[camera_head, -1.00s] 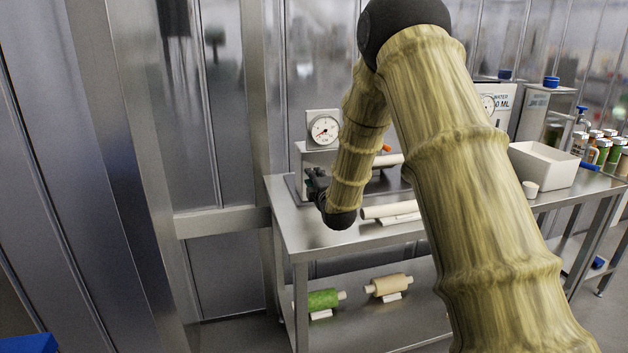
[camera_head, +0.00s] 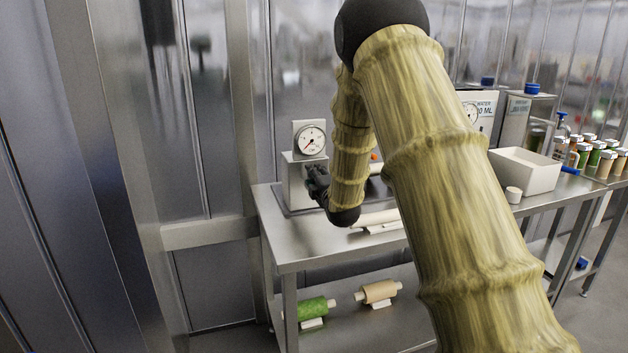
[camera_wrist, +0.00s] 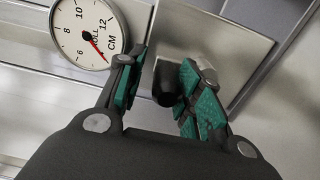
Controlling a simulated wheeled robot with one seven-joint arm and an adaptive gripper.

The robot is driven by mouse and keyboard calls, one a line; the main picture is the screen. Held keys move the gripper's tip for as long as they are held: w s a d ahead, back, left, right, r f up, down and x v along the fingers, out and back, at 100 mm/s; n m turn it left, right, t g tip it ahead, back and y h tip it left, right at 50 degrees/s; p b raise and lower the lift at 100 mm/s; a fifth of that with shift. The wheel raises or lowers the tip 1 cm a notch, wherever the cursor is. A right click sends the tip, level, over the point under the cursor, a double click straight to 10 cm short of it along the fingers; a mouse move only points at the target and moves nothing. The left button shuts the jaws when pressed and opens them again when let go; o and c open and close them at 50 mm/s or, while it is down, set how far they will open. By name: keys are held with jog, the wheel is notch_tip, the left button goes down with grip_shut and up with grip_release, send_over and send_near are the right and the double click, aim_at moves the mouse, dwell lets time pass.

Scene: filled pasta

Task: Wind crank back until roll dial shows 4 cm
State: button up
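The round white roll dial (camera_head: 311,141) stands on a grey metal housing (camera_head: 295,185) at the table's left end. It also shows in the wrist view (camera_wrist: 87,30), marked 6 to 12, with "ROLL" and "CM". Its red needle points to the lower right there, short of the 6; no number is readable at its tip. My gripper (camera_head: 312,180) is just below the dial in front of the housing. In the wrist view my gripper (camera_wrist: 160,90) has its green pads apart around a black crank knob (camera_wrist: 165,80), with a gap on the left side. The crank's arm is hidden.
White rolls (camera_head: 378,220) lie on the table right of my gripper. A white bin (camera_head: 525,172), a small white cup (camera_head: 513,194) and several capped jars (camera_head: 597,156) stand further right. A green roll (camera_head: 314,308) and a tan roll (camera_head: 379,291) lie on the lower shelf.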

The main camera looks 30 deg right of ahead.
jog(key=shift+s+a+f, duration=0.15)
jog(key=shift+s+f, duration=0.1)
jog(key=shift+f, duration=0.3)
jog(key=shift+s+a+f, duration=0.15)
jog(key=shift+s+f, duration=0.1)
jog(key=shift+f, duration=0.25)
jog(key=shift+c, duration=0.3)
jog(key=shift+o, duration=0.7)
jog(key=shift+s+g, duration=0.3)
jog(key=r+v, duration=0.1)
jog(key=v, duration=0.6)
jog(key=shift+b, duration=0.3)
jog(key=shift+s+r, duration=0.1)
jog(key=shift+s, duration=0.1)
